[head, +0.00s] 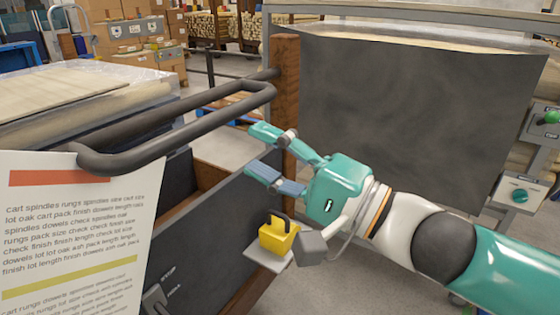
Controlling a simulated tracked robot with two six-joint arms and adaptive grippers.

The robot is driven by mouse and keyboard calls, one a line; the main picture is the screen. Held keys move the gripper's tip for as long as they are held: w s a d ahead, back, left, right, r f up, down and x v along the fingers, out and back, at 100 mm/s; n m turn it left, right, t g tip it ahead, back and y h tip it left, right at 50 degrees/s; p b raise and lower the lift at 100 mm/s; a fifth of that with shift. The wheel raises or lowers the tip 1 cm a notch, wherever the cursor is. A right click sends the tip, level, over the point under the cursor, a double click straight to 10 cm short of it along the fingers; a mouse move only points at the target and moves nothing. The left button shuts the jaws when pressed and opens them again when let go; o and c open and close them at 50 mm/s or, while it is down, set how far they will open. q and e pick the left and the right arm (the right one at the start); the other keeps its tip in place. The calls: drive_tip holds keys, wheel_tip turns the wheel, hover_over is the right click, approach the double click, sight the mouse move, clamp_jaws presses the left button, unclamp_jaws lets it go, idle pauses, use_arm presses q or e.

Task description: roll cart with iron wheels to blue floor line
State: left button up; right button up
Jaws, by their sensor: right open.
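The cart shows close up by its black tubular push handle (180,140), a brown wooden post (286,90) and a dark side panel (215,235) edged in wood. Its iron wheels are out of view. My right gripper (256,153) is teal, open and empty. Its fingers point left, just below and right of the handle's right bend, in front of the post and apart from the handle in the picture. I cannot make out the blue floor line. My left gripper is not in view.
A printed sheet (70,225) fills the lower left. A yellow padlock (278,237) is below my right gripper. A machine with a large dark panel (410,110) and a green knob (516,196) stands at right. Cartons (125,65) and stacked dowels are behind.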

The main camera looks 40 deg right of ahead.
drive_tip(key=shift+v, duration=1.2)
